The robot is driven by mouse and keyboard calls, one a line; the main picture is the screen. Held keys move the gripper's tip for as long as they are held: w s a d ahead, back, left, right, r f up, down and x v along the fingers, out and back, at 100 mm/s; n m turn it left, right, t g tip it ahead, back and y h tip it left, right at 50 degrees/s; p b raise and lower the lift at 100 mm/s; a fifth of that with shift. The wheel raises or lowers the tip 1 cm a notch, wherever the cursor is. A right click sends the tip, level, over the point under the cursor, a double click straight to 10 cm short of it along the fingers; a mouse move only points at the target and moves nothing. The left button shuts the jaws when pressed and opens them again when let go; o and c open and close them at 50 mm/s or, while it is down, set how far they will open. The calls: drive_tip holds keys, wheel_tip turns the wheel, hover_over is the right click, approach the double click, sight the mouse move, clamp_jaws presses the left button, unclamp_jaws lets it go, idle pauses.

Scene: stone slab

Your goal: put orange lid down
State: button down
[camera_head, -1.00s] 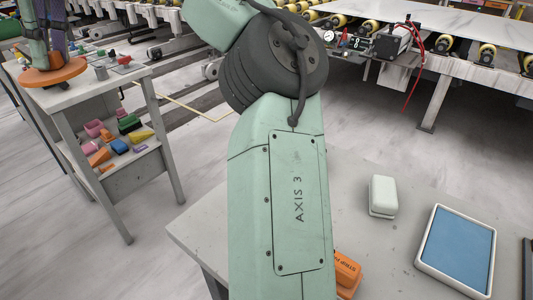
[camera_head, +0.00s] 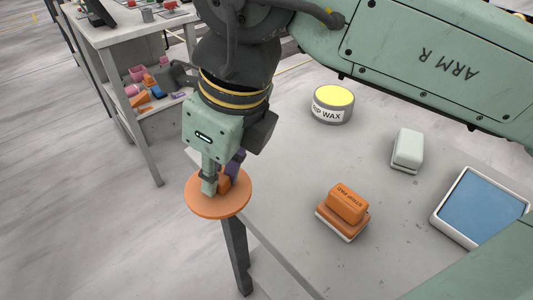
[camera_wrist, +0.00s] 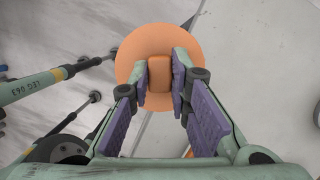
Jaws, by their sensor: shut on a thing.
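The orange lid (camera_head: 205,204) is a flat round disc with a block-shaped orange handle on top. My gripper (camera_head: 223,180) is shut on that handle and holds the lid about level, overlapping the table's left corner in the head view. In the wrist view the lid (camera_wrist: 131,52) lies beyond the purple finger pads of my gripper (camera_wrist: 160,78), with the handle between them. The lid's height above the table cannot be told exactly.
On the grey table (camera_head: 290,190) stand a wax tin (camera_head: 331,106) with a yellow top, a white block (camera_head: 407,151), an orange strip pad (camera_head: 345,207) and a blue-topped tray (camera_head: 440,215). The table's middle is clear. A shelved side bench (camera_head: 130,40) stands at the back left.

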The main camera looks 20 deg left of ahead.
drive_tip(key=shift+s+d+f, duration=0.1)
drive_tip(key=shift+d+f, duration=0.15)
drive_tip(key=shift+f, duration=0.15)
drive_tip(key=w+p, duration=0.1)
drive_tip(key=w, duration=0.3)
drive_tip(key=w+d+f+p, duration=0.1)
drive_tip(key=w, duration=0.4)
drive_tip(key=w+d+p, duration=0.1)
drive_tip(key=w, duration=0.4)
drive_tip(key=shift+w+d+f+p, duration=0.1)
drive_tip(key=shift+w+f+p, duration=0.05)
drive_tip(key=shift+p, duration=0.15)
drive_tip(key=f, duration=0.1)
drive_tip(key=w+f+p, duration=0.1)
drive_tip(key=f, duration=0.1)
drive_tip(key=shift+d+f, duration=0.1)
drive_tip(key=shift+f, duration=0.3)
drive_tip(key=shift+f, duration=0.2)
drive_tip(key=c, duration=1.5)
unclamp_jaws()
drive_tip(key=shift+r, duration=0.1)
